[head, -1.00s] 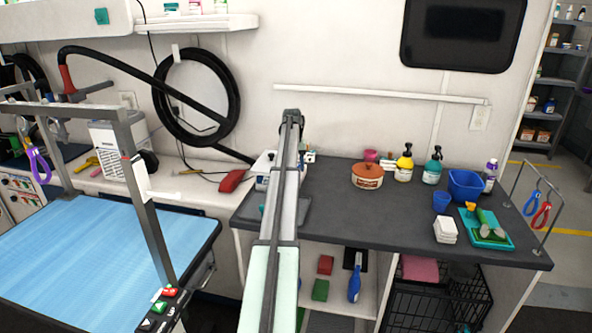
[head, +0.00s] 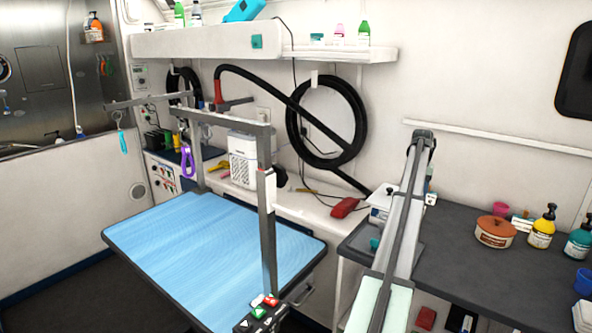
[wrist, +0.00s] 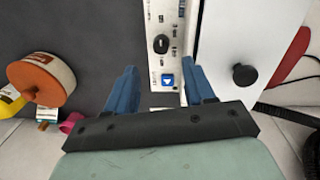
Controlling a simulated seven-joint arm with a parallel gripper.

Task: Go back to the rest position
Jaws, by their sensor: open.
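My gripper (wrist: 159,85) shows in the wrist view with its two blue fingers spread apart and nothing between them. It is over the dark counter, facing a white panel with a black knob and a blue button (wrist: 167,80). In the head view my arm reaches up over the counter, and the gripper itself is hidden behind it.
The dark counter (head: 470,255) holds an orange-lidded pot (head: 494,232), a yellow bottle (head: 542,228) and a teal bottle (head: 579,240) right of my arm. A red object (head: 345,207) lies left of it. A blue grooming table (head: 205,250) with a post stands at left.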

